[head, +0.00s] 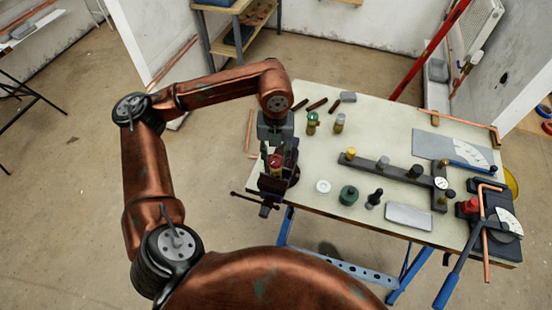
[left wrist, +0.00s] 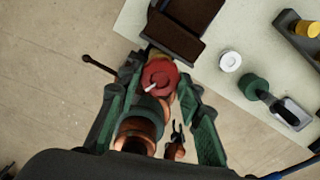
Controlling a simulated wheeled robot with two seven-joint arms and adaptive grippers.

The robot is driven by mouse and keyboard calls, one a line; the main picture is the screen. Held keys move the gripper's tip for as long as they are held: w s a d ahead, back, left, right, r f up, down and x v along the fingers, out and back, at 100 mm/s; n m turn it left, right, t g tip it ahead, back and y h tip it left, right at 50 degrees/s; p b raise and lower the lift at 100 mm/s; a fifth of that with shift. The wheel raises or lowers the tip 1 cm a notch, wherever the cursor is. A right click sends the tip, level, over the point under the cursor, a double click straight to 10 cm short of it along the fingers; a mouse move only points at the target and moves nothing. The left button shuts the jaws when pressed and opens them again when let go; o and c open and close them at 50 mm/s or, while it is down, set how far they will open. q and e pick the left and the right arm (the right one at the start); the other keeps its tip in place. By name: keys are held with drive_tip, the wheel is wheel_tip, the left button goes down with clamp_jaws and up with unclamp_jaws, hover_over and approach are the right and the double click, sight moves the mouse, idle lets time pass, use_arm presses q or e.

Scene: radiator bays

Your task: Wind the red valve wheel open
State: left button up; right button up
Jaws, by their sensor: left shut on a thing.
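The red valve wheel (head: 275,160) is at the left edge of the workbench, by the dark vise (head: 270,188). In the left wrist view the red wheel (left wrist: 160,77) lies between the fingertips, with a pale mark on its face. Copper-coloured valve or pipe parts (left wrist: 138,133) show below it. My left gripper (head: 276,157) reaches down from above and is shut on the red wheel; it also shows in the left wrist view (left wrist: 160,80). The gripper partly hides the wheel and valve body in the head view. My right gripper is out of view.
On the bench (head: 310,212) lie a white ring (head: 322,186), a green knob (head: 348,195), a dark bar with fittings (head: 385,168) and a grey plate (head: 409,216). A pipe bender (head: 490,230) occupies the right end. The floor left of the bench is clear.

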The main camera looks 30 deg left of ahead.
sight(276, 160)
use_arm(q)
drive_tip(key=n+p, duration=0.1)
drive_tip(key=n, duration=0.3)
drive_tip(key=shift+s+f, duration=0.1)
drive_tip(key=n+p, duration=0.1)
drive_tip(key=n, duration=0.3)
drive_tip(key=shift+n, duration=0.3)
drive_tip(key=o, duration=1)
drive_tip(key=shift+f, duration=0.15)
drive_tip(key=shift+c, duration=0.2)
drive_tip(key=shift+o, duration=1.1)
drive_tip(key=shift+r, duration=0.2)
wheel_tip(276, 160, up, 7)
drive_tip(key=p, duration=0.4)
drive_tip(key=shift+p, duration=0.3)
